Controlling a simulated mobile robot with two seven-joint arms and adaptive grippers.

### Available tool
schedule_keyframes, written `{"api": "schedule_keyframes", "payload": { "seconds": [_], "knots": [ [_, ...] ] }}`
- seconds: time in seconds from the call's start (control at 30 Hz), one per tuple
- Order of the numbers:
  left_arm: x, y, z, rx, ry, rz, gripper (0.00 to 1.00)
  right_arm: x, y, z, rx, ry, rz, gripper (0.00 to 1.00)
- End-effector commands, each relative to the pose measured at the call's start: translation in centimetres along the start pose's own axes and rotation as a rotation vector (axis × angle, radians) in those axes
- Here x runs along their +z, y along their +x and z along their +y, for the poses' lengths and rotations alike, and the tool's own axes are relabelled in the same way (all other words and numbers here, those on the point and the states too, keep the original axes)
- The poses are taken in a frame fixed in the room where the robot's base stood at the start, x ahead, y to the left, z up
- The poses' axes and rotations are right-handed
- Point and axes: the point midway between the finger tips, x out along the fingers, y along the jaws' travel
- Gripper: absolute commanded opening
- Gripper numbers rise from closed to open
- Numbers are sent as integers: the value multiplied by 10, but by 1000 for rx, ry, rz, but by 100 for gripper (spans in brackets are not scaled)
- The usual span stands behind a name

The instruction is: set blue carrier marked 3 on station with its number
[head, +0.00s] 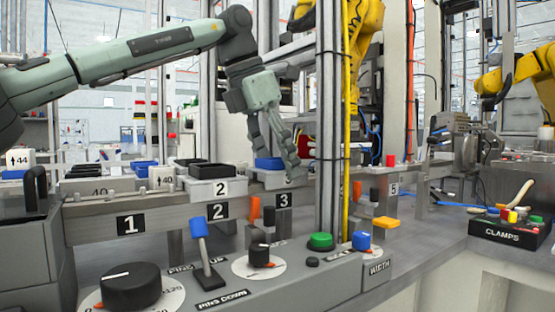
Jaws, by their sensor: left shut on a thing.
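The blue carrier (268,164), a light body with a blue top, is at the rail station with the black number plate 3 (284,200). My left gripper (292,174) reaches down from above, shut on the carrier at its right end. The fingers hide that end, and I cannot read a number on the carrier. It is level or nearly so; I cannot tell whether it rests on the station or hangs just above it. My right gripper is not in view.
A dark-topped carrier marked 2 (213,186) stands to the left, above plate 2 (218,211). Station plate 1 (129,225) has open rail above it. A vertical post (328,120) stands close right of my gripper. A control panel with knobs (131,284) lies in front.

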Motion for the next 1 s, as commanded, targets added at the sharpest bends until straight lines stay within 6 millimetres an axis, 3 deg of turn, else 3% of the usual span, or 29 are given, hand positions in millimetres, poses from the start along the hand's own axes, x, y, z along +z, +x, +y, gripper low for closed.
{"api": "schedule_keyframes", "payload": {
  "seconds": [0.23, 0.27, 0.43, 1.0],
  "knots": [
    [0, -1, 0, 0, 1, -2, 20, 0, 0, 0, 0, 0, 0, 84],
    [0, -1, 0, 0, 1, -2, 61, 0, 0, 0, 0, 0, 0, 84],
    [0, -1, 0, 0, 1, -1, 82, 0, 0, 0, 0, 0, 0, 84],
    [0, 0, 0, 0, 1, 1, 84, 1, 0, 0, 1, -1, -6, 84]
  ]
}}
